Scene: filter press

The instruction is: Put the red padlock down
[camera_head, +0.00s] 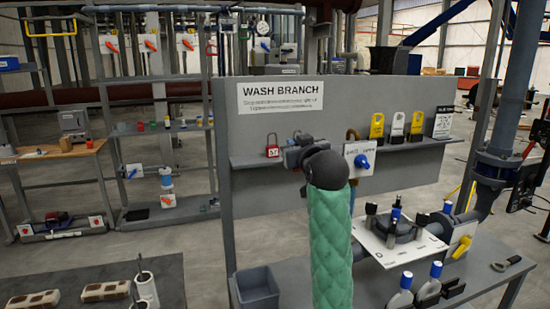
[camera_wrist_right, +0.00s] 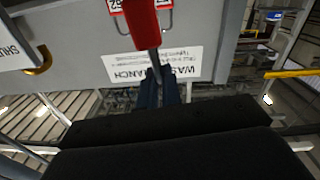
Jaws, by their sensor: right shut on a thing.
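The red padlock (camera_wrist_right: 142,24) is at the top of the right wrist view, its body cut by the picture edge. Its grey shackle runs down to the dark fingers of my right gripper (camera_wrist_right: 158,86), which is shut on it. In the head view my right gripper (camera_head: 297,150) is at the shelf (camera_head: 250,160) of the grey wash branch board (camera_head: 300,185), partly hidden by my wrist. Just left of it shows a red and white shape (camera_head: 272,151). Whether the padlock touches the shelf I cannot tell. My left gripper is not in view.
A white plate with a blue knob (camera_head: 362,160) is right of my gripper. Yellow tags (camera_head: 376,127) and other tags stand along the shelf to the right. Behind the padlock, a red and white label with a dark loop outline (camera_wrist_right: 170,20) shows. A grey bin (camera_head: 257,288) is below.

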